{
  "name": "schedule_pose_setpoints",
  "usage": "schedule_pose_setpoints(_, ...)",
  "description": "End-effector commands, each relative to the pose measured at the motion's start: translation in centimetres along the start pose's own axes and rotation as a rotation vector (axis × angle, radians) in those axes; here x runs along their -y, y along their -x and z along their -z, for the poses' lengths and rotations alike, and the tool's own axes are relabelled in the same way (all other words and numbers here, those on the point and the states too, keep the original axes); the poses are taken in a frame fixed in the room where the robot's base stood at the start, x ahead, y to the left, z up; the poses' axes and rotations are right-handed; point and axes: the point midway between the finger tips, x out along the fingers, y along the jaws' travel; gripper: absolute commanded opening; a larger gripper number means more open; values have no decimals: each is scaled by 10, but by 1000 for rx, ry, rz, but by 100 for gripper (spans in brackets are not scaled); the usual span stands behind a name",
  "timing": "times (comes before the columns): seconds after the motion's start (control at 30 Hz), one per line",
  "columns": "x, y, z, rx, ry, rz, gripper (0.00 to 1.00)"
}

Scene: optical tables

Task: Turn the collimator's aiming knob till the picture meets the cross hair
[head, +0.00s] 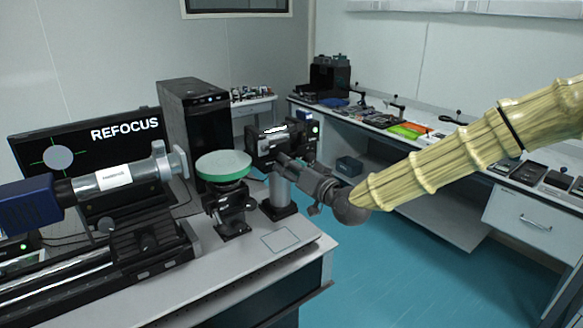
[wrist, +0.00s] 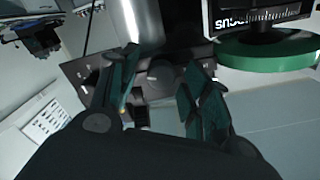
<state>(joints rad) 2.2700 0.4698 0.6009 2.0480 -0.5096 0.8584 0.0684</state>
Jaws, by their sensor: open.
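The monitor (head: 88,145) at the left in the head view shows a pale round picture (head: 58,158) with green cross-hair lines (head: 35,163) around it, and the word REFOCUS. Whether their centres match is too small to tell. A black unit on a silver post (head: 280,188) stands behind the green-topped mount; I cannot tell for sure whether it is the collimator. My gripper (head: 286,160) reaches it from the right. In the wrist view my gripper (wrist: 160,95) is open, with a dark round knob (wrist: 163,76) between its fingers. Contact cannot be made out.
A grey tube with a blue end (head: 115,177) lies on a rail at left. A green disc (head: 223,165) on a black mount stands close left of my gripper. A black computer tower (head: 195,120) is behind. The table's front right corner is bare.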

Motion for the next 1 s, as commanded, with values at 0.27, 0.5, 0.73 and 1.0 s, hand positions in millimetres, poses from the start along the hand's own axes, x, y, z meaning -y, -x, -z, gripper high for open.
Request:
schedule_pose_setpoints(0.27, 0, 29, 0, 0, -1, -1, 48)
schedule_pose_setpoints(0.5, 0, 74, 1, -1, -2, -1, 48)
schedule_pose_setpoints(0.73, -1, 106, 1, -1, 0, 0, 48)
schedule_pose_setpoints(1.0, -1, 120, 1, -2, 0, -1, 48)
